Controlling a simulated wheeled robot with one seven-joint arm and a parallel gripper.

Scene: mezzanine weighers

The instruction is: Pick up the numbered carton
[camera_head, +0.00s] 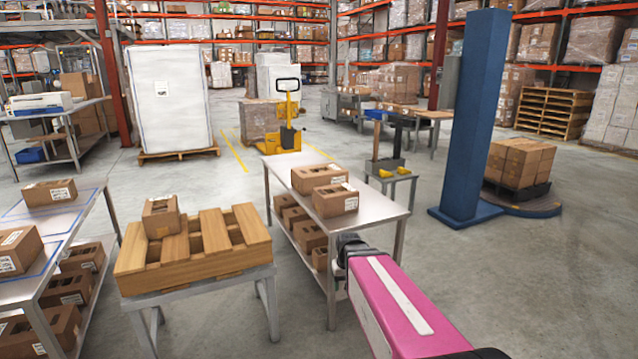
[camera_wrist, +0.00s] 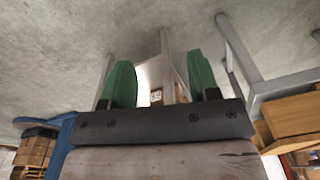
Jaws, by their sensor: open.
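Several brown cartons with white labels are in the head view; I cannot read a number on any. Two cartons, one behind (camera_head: 318,178) and one in front (camera_head: 335,200), stand on the steel table (camera_head: 375,213). Another carton (camera_head: 161,217) sits on a wooden pallet (camera_head: 190,257). My gripper (camera_wrist: 160,82) shows in the wrist view with its two green fingers apart and nothing held. Beyond the fingers are table legs and part of a labelled carton, partly hidden. My pink arm reaches toward the steel table's near right side in the head view; the fingers do not show there.
More cartons are on the table's lower shelf and on a left bench (camera_head: 67,222). A blue column (camera_head: 480,120) stands right of the table, beside a carton stack (camera_head: 520,162). A small stand (camera_head: 390,178) and yellow pallet truck (camera_head: 285,138) are behind.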

